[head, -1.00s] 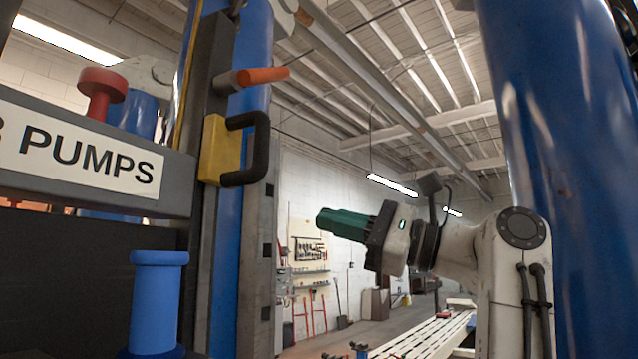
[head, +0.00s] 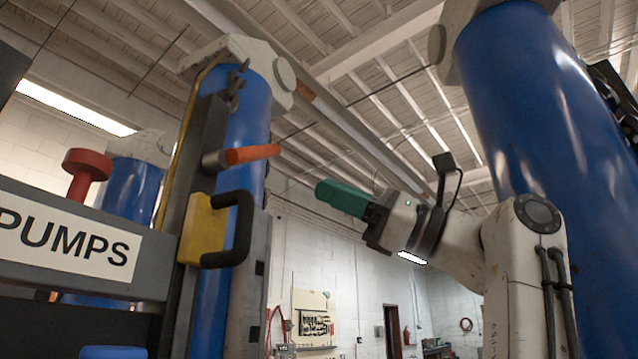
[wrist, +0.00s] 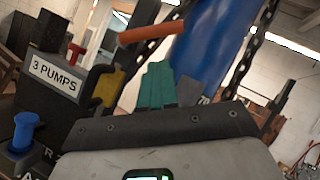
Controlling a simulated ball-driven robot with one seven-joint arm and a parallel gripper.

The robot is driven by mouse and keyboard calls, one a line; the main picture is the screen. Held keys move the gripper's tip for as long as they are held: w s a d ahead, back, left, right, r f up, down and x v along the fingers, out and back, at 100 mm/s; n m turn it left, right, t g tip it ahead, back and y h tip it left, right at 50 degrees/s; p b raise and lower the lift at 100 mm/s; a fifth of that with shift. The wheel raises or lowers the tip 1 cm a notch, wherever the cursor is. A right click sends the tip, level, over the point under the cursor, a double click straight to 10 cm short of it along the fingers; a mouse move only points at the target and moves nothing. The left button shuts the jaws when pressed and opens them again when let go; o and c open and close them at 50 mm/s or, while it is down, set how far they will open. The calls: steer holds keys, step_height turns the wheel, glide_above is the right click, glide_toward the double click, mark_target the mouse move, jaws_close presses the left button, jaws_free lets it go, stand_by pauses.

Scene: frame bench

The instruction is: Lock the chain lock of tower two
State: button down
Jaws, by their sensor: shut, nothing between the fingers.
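My gripper (head: 328,193) has green fingers, pressed together and empty, in mid-air between two blue columns in the head view. In the wrist view the gripper (wrist: 158,70) points toward an orange-handled lever (wrist: 152,32) and a blue column (wrist: 212,45). Another chain (wrist: 243,62) runs down the right side of the column in the wrist view. No label marks tower two.
A yellow block with a black handle (head: 207,232) sits below the lever. A sign reading PUMPS (head: 65,240), a red knob (head: 86,170) and a blue knob (wrist: 27,128) are to the left. A large blue column (head: 540,130) stands close behind my arm.

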mark_target(244, 156)
steer(key=p+x, duration=0.3)
steer(key=x, duration=0.5)
steer(key=shift+a, duration=0.3)
